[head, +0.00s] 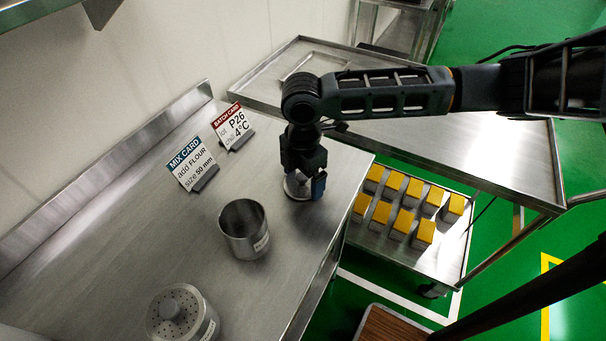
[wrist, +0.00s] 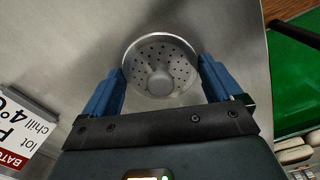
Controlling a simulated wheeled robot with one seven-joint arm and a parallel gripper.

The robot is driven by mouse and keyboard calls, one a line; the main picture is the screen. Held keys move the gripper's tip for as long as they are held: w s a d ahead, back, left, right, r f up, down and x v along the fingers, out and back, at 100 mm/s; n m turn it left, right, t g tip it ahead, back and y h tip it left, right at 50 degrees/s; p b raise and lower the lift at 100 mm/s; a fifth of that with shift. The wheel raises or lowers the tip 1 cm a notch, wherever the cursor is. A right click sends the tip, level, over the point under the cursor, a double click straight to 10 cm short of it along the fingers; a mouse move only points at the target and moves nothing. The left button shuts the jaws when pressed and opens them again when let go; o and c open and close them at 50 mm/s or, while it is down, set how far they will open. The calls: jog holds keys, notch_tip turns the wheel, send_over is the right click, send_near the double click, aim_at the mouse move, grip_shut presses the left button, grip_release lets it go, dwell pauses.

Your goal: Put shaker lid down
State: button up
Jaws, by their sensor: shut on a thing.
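The shaker lid (wrist: 160,66) is a round grey metal disc with small holes and a central knob. It sits between the blue fingers of my gripper (wrist: 163,85), which is shut on it. In the head view my gripper (head: 304,184) points down over the right part of the steel counter. The lid (head: 296,188) shows partly under it, at or just above the counter top; I cannot tell whether it touches. An open metal cup (head: 243,230) with a label stands upright to the lower left. A second metal container (head: 182,314) with a perforated top stands nearer the front.
A mix card (head: 191,164) and a batch card (head: 233,127) stand near the back of the counter (head: 110,240). A steel table (head: 450,155) is at the right, with a low tray (head: 390,240) of several yellow-topped blocks below. The counter edge is close right of my gripper.

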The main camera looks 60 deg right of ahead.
jog(key=o, duration=0.7)
notch_tip(320, 180, up, 12)
jog(key=shift+r, duration=0.1)
dwell(0.5)
